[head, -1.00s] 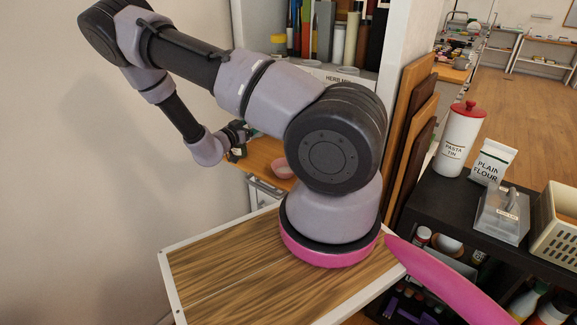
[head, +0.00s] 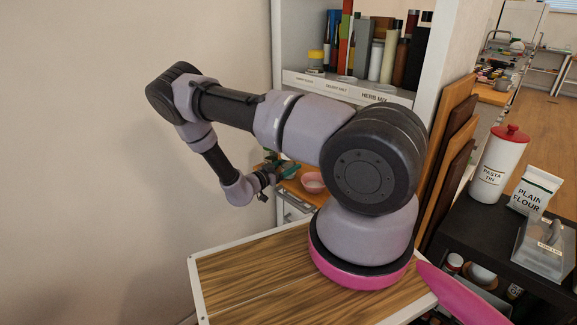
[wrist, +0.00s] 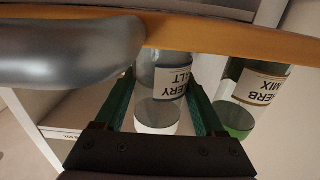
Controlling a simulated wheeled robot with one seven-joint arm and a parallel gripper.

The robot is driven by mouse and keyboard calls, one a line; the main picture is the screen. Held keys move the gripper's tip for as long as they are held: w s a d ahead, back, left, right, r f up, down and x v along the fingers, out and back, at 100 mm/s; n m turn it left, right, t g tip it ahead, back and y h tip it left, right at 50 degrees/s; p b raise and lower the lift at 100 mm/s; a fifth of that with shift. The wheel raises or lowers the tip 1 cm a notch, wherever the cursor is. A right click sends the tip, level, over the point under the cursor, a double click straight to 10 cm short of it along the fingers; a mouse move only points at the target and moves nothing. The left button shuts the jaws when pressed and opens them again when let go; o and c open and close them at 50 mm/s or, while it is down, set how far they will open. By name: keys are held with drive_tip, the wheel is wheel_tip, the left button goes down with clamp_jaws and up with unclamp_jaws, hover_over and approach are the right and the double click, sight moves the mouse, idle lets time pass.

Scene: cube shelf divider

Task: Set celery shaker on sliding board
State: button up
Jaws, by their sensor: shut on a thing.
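The celery shaker (wrist: 172,85) is a clear jar with a white end and a label reading "...ERY ...ALT", upside down in the wrist view. My gripper (wrist: 160,88) is shut on it, with a green finger on either side. In the head view my gripper (head: 278,172) is small, at the left edge of the orange-brown sliding board (head: 294,187), and the shaker cannot be made out there. The wood edge (wrist: 225,43) across the top of the wrist view appears to be this board; I cannot tell whether the shaker touches it.
A herb mix jar (wrist: 255,95) with a green end is close to my right finger in the wrist view. A grey rounded thing (wrist: 70,50) lies on the left. A pink bowl (head: 312,182) sits on the board. Bottles (head: 385,55) fill the shelf above.

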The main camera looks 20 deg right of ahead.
drive_tip(key=shift+f, duration=0.1)
drive_tip(key=o, duration=1.5)
drive_tip(key=shift+c, duration=0.2)
